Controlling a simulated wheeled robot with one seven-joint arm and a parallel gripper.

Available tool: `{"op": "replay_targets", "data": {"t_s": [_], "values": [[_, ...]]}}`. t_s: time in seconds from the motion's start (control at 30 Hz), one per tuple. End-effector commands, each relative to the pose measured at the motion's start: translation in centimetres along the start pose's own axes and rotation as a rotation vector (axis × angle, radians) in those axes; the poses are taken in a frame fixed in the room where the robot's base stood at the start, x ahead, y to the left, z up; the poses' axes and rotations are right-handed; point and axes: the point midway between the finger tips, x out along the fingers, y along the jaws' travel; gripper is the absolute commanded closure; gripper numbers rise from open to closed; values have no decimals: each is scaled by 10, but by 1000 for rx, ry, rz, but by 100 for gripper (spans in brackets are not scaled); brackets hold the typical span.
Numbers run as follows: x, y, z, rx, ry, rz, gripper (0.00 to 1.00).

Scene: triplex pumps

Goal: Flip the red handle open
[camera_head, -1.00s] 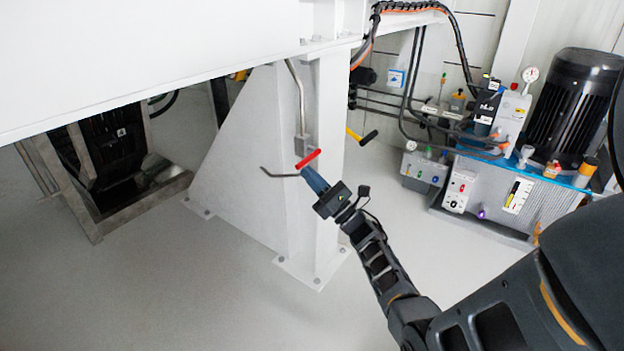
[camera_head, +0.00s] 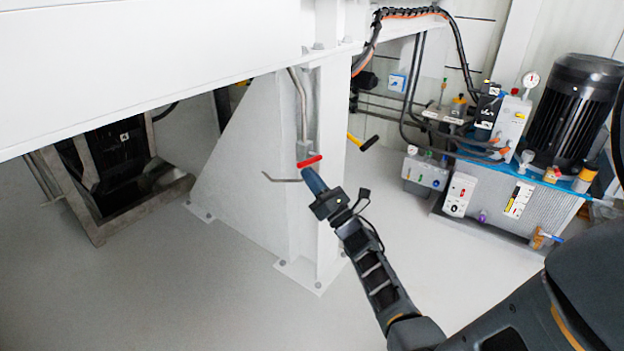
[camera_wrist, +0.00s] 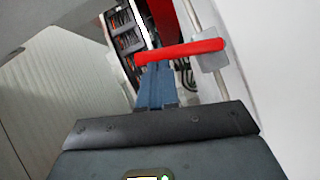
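The red handle (camera_head: 309,161) is a short bar on a valve at the white steel column, below a grey pipe. It also shows in the wrist view (camera_wrist: 180,51), lying nearly level across the picture and joined to a grey valve block (camera_wrist: 212,55) at its right. My gripper (camera_head: 311,175) has blue fingers and is just below the handle in the head view. In the wrist view the blue fingers (camera_wrist: 157,86) lie close together and reach up to the bar's left part. I cannot tell whether they touch it or how far apart the tips are.
The white column (camera_head: 325,190) stands right behind the handle. A thin grey rod (camera_head: 283,180) sticks out left of it. A yellow and black handle (camera_head: 362,141) is at its right. A hydraulic unit (camera_head: 510,190) stands at the right. Floor at the front left is clear.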

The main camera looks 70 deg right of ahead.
Motion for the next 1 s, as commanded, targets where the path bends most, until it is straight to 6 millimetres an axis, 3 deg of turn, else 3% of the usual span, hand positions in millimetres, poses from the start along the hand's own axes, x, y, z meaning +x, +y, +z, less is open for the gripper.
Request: {"op": "replay_targets", "data": {"t_s": [0.3,1.0], "values": [[16,11,22,253,2,-163,100],[48,2,69,801,3,-536,100]]}}
